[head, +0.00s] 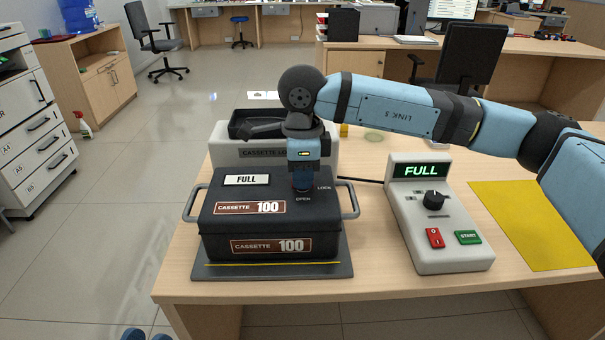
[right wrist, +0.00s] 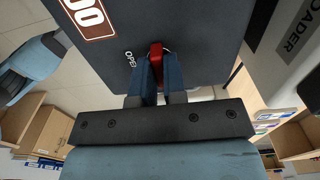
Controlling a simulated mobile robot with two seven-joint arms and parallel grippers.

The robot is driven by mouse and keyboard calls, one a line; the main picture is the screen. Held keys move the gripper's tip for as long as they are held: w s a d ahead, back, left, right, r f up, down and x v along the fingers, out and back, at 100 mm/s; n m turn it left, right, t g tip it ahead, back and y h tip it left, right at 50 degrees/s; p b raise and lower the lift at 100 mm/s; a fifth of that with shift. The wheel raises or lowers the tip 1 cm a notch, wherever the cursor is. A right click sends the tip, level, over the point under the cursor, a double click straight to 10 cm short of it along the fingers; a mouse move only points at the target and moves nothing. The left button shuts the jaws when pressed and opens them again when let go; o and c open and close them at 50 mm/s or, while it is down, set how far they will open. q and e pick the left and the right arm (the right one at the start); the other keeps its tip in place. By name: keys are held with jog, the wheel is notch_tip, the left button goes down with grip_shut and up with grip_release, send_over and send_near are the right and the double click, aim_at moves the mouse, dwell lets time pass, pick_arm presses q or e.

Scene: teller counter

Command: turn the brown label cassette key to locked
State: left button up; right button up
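The black cash cassette (head: 222,230) with brown "CASSETTE 100" labels (head: 250,208) sits on a dark base plate on the counter. Its top has OPEN and LOCK marks (head: 324,188) at the right. My right gripper (head: 303,188) points down onto the key there and hides it in the head view. In the right wrist view the key (right wrist: 156,52) is red and stands between the two blue fingers of my right gripper (right wrist: 159,75), which are closed on it, beside OPEN. The key's exact angle is unclear. My left gripper (head: 146,335) barely shows at the bottom edge, its tips apart.
A grey cassette loader (head: 232,153) with a dark tray stands behind the cassette. A control box (head: 410,220) with a green FULL display, knob and red and green buttons stands to the right. A yellow mat (head: 525,225) lies farther right. The counter front is clear.

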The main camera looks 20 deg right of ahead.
jog(key=o, duration=0.4)
jog(key=shift+o, duration=0.2)
jog(key=shift+r, duration=0.1)
